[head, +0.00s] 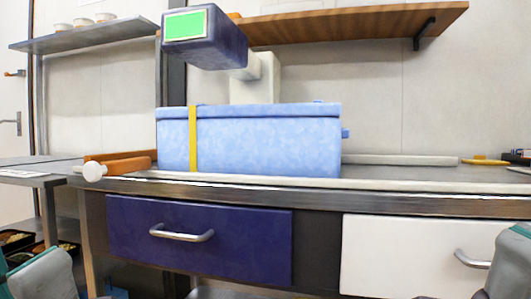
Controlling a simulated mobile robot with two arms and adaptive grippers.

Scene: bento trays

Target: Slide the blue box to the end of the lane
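The blue box (265,145) is a long light-blue lidded box with a yellow strap around its left part. It sits on the counter, between a low pale front rail (400,185) and a low pale back rail (410,160) of the lane. The back rail shows to the right of the box; the box hides the lane behind it. An orange piece (120,164) lies at the left, with a white round knob in front. Neither of my grippers is in view; only grey and teal parts of my arms show at the bottom corners.
A dark device with a green screen (186,25) overhangs the box's left part on a pale post. A wooden shelf (350,24) is above. A yellow object (486,161) lies at the right. Drawers with metal handles (181,235) project below the counter.

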